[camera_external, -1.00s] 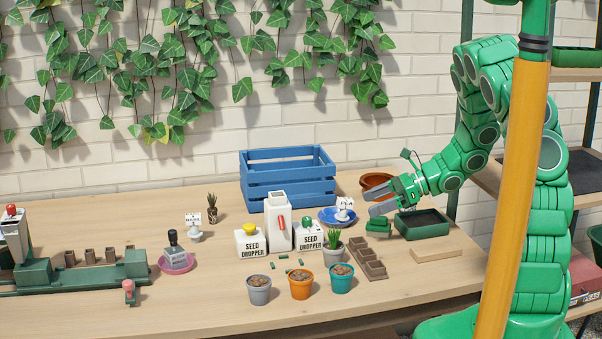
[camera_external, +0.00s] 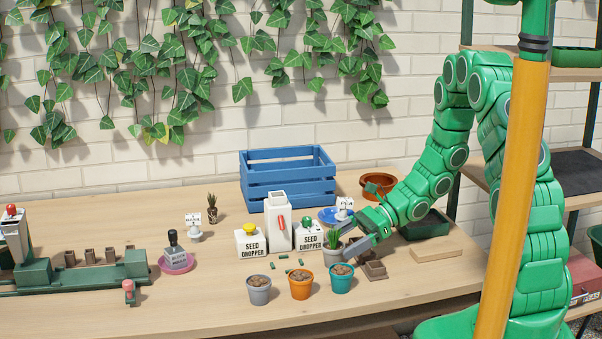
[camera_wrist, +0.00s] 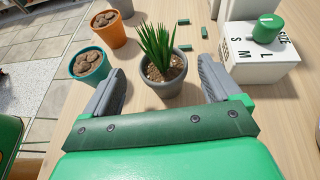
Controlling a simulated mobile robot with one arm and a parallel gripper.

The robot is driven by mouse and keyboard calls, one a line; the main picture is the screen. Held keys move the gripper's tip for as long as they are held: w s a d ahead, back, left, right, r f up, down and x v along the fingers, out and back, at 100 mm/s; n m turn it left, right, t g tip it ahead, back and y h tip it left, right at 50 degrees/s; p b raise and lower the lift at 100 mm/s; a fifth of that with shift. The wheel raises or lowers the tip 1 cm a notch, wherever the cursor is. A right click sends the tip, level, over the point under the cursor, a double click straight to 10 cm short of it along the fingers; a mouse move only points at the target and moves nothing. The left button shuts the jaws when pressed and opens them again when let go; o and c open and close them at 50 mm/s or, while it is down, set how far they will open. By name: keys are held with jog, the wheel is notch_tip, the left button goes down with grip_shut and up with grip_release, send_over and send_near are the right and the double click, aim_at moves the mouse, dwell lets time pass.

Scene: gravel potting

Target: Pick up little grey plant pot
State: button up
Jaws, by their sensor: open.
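A small grey pot (camera_wrist: 164,86) with a spiky green plant in brown soil stands upright on the table. In the external view this pot (camera_external: 333,256) is beside a seed dropper, partly hidden by my gripper (camera_external: 344,243). In the wrist view my gripper (camera_wrist: 160,70) is open, with one grey finger on each side of the pot and visible gaps between. A second grey pot (camera_external: 259,295), filled with brown lumps, stands at the front left of the pot row.
An orange pot (camera_external: 301,290) and a teal pot (camera_external: 341,284) stand close by in front. A brown seed tray (camera_external: 375,269) is to the right, and small green pieces (camera_external: 283,257) lie to the left.

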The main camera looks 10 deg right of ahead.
aim_at(335, 244)
jog(key=shift+w+x, duration=0.2)
jog(key=shift+x, duration=2.35)
jog(key=shift+r, duration=0.15)
jog(key=shift+c, duration=0.3)
jog(key=c, duration=1.1)
jog(key=shift+r, duration=0.1)
